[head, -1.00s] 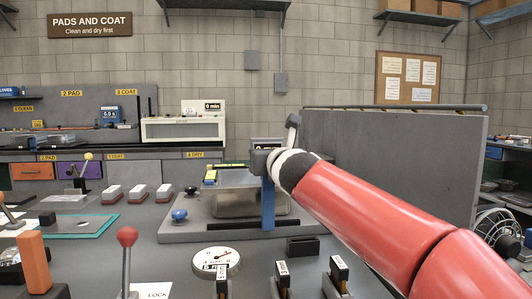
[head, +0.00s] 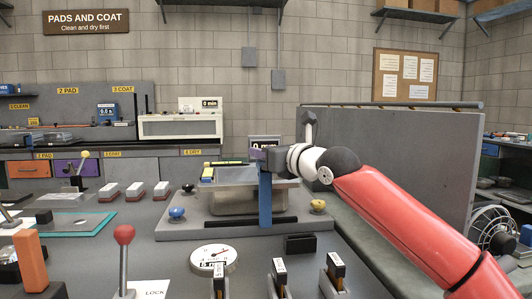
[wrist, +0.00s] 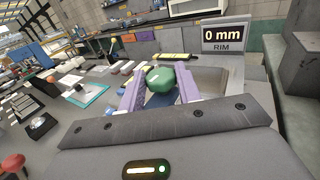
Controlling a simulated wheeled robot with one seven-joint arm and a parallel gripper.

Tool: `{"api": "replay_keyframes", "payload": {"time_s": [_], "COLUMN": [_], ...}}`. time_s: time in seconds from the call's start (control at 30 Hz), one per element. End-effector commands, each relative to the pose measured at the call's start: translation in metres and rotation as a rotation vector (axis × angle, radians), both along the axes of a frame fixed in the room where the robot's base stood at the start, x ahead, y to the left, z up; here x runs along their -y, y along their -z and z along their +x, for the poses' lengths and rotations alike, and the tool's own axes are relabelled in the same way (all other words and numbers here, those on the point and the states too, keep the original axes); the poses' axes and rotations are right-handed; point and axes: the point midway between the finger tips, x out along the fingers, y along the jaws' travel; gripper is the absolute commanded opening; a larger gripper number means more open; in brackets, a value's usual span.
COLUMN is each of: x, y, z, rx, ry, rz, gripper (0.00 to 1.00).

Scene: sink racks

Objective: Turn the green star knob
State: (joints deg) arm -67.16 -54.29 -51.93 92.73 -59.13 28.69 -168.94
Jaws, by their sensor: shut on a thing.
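The green star knob (wrist: 159,79) shows in the wrist view, between the two purple fingers of my gripper (wrist: 158,84). My gripper is shut on it, with one finger at each side. In the head view my gripper (head: 261,156) is at the top of a blue upright (head: 265,200) on a grey plate (head: 185,224). The green knob cannot be made out in the head view. A display (wrist: 225,34) reading "0 mm" with "RIM" below it stands beyond the knob in the wrist view.
A blue knob (head: 177,213) and a yellow knob (head: 318,205) sit on the plate's sides. A round dial (head: 214,258), a red-ball lever (head: 124,236) and several switches stand in front. A tall grey panel (head: 395,165) stands at the right, behind my arm.

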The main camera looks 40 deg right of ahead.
Motion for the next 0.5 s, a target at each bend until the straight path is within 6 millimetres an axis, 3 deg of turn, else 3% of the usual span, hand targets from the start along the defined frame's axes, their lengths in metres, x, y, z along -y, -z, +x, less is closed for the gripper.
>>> {"api": "replay_keyframes", "payload": {"time_s": [0.43,0.47,0.5], "x": [-0.0006,-0.0007,-0.0008], "y": [0.0046,0.0046,0.0045], "z": [0.0009,0.0010,0.0009], "rx": [-0.012,-0.012,-0.012], "ry": [-0.010,-0.010,-0.010], "rz": [0.001,0.001,0.001], "gripper": [0.11,0.35,0.40]}}
